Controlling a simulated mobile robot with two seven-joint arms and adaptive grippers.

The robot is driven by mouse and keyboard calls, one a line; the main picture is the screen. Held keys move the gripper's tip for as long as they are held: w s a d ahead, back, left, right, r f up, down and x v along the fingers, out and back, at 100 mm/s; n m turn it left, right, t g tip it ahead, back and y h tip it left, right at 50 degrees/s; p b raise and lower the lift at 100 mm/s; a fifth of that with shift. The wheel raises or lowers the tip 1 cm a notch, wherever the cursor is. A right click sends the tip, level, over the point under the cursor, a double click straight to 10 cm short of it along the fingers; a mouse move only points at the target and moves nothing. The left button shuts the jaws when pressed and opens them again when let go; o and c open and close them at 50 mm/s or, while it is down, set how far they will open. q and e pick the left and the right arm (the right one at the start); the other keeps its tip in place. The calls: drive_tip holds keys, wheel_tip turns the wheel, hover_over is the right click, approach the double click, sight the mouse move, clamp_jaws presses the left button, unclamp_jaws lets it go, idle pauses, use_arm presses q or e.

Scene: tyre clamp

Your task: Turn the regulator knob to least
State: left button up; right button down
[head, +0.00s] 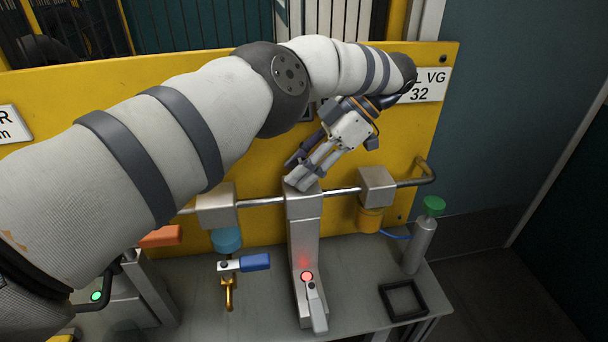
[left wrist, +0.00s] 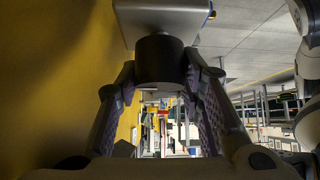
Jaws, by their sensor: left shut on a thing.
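The regulator knob (left wrist: 160,58) is a short black cylinder on a grey metal block (left wrist: 165,14) in the left wrist view. My left gripper (left wrist: 160,84) has one finger on each side of the knob, with its ridged pads against it. In the head view my left gripper (head: 297,174) reaches down to the top of a silver post (head: 304,228). The knob is hidden there behind the fingers, and its turn marks cannot be made out. My right gripper is not in view.
A metal pipe (head: 258,202) runs along the yellow panel (head: 432,128). A blue-handled valve (head: 254,262), a red-lit lever (head: 314,300), a green-topped cylinder (head: 420,240) and a black square frame (head: 403,299) are on or above the grey bench (head: 363,262). My left arm covers the left side.

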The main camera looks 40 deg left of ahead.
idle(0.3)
use_arm(q)
drive_tip(key=o, duration=1.2)
